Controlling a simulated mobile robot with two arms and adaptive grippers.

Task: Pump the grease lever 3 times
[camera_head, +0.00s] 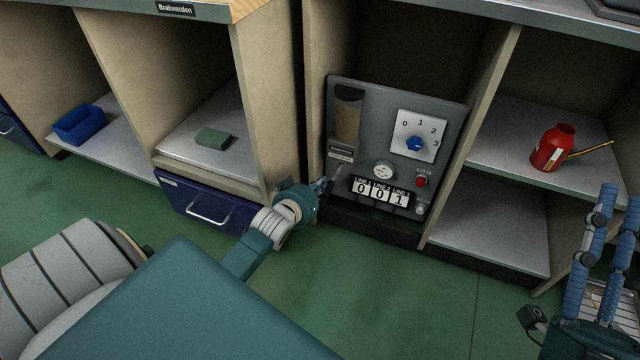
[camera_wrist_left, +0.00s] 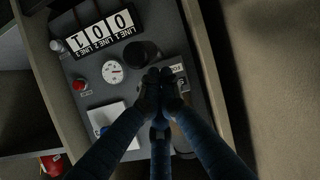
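The grey grease panel (camera_head: 369,118) stands in the middle bay, with a blue selector knob (camera_head: 414,144) and a counter (camera_head: 381,192) reading 0, 0, 1. The small grey lever (camera_head: 338,172) sits low on the panel's left side, largely hidden by my gripper. My left gripper (camera_head: 322,185) is at the lever. In the left wrist view its dark fingertips (camera_wrist_left: 161,76) are together in front of the panel, beside a dark round part (camera_wrist_left: 140,53). I cannot tell whether the lever is between them. My right gripper (camera_head: 608,190) is open and empty at the lower right.
A red oil can (camera_head: 551,151) stands on the right shelf. A green block (camera_head: 212,138) and a blue bin (camera_head: 80,125) lie on the left shelves. A cabinet wall (camera_head: 262,100) and blue drawer (camera_head: 205,204) are close left of my left gripper. The green floor in front is clear.

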